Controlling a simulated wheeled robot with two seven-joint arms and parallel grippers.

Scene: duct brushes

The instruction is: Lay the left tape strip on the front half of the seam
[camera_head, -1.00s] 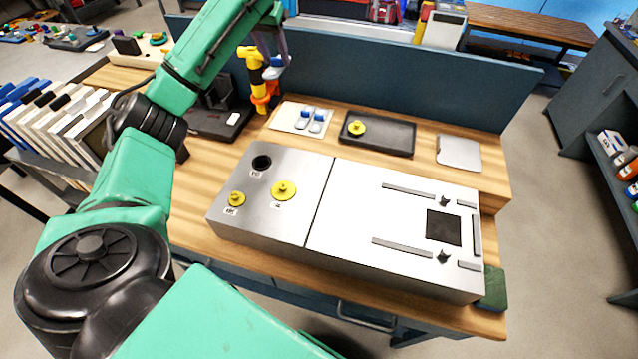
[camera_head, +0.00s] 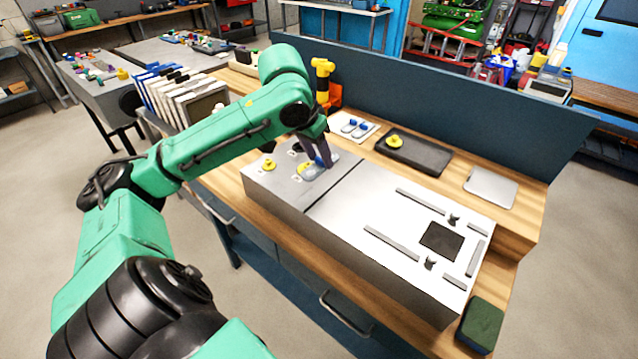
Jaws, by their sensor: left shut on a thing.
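My left gripper (camera_head: 320,163) is shut on a small pale thing with blue on it, which looks like the tape strip (camera_head: 314,174); the fingers hide part of it. It is low over the grey box section, just left of the seam (camera_head: 330,191), a dark line between the grey section and the white panel. I cannot tell whether the strip touches the surface. The seam's front half is uncovered. A white card (camera_head: 370,138) behind the box carries two blue-tabbed pieces. My right gripper is not in view.
Yellow caps sit on the grey section, one at its left (camera_head: 268,166) and one partly behind the gripper. A black tray (camera_head: 425,157) with a yellow cap, a grey plate (camera_head: 491,187) and a yellow tool (camera_head: 322,78) stand behind. The white panel (camera_head: 385,215) bears raised bars.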

